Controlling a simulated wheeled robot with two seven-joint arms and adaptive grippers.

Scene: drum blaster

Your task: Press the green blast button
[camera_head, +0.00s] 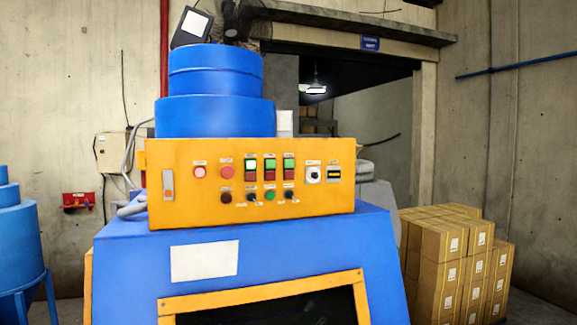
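An orange control panel (220,152) sits on the front of a blue machine (120,262), in the middle of the view. A small round green button (270,196) is in the panel's lower row, between dark knobs. Several rectangular switches above it have green upper halves and red lower halves, such as the middle switch (270,168). The labels are too small to read, so I cannot tell which green control is the blast button. Neither of my grippers is in view, and nothing touches the panel.
Stacked cardboard boxes (436,270) stand right of the machine. A blue cylindrical vessel (15,245) on legs stands at the left edge. A red wall fixture (78,201) and a doorway are behind. The space before the panel looks clear.

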